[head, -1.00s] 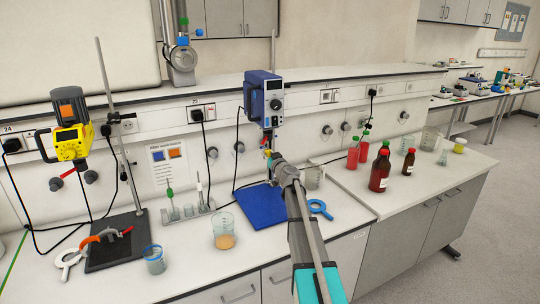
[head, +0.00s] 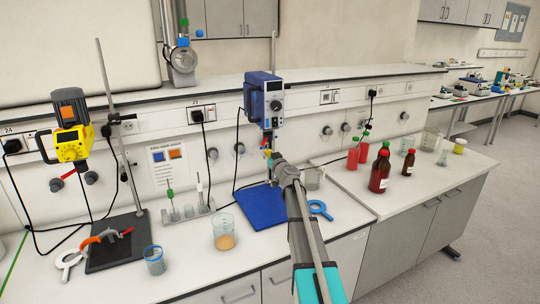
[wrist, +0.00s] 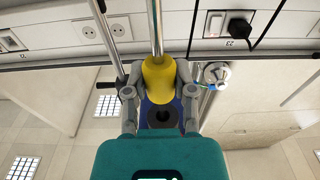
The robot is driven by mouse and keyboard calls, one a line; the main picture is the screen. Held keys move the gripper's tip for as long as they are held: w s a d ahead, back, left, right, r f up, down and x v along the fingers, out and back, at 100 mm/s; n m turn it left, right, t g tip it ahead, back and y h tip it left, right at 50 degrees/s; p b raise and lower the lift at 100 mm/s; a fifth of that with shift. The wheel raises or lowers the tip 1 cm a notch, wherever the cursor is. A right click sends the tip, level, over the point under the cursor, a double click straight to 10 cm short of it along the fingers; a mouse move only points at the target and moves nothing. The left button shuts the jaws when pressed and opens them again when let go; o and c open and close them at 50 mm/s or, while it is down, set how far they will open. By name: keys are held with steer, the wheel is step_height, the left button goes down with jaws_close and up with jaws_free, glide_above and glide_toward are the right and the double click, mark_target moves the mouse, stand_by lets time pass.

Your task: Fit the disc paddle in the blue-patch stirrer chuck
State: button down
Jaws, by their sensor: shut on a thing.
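A blue overhead stirrer (head: 262,97) stands on a rod above a blue base plate (head: 262,208) in the head view. My gripper (head: 271,160) is just under it. In the wrist view my gripper (wrist: 160,85) is shut on a yellow grip (wrist: 158,78) with a metal shaft (wrist: 155,25) running from it. I take this as the paddle; its disc is out of view. Beyond the grip, a black round part with a dark hole (wrist: 162,117) shows against the stirrer's blue underside, apart from the grip. No blue patch can be told clearly.
A yellow stirrer (head: 72,140) stands on the left with a dark base (head: 110,250). Brown bottles (head: 380,170) stand on the right.

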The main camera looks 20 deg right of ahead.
steer(key=shift+r+p, duration=1)
stand_by(0.3)
steer(key=shift+c, duration=1.8)
jaws_free()
steer(key=shift+s, duration=0.1)
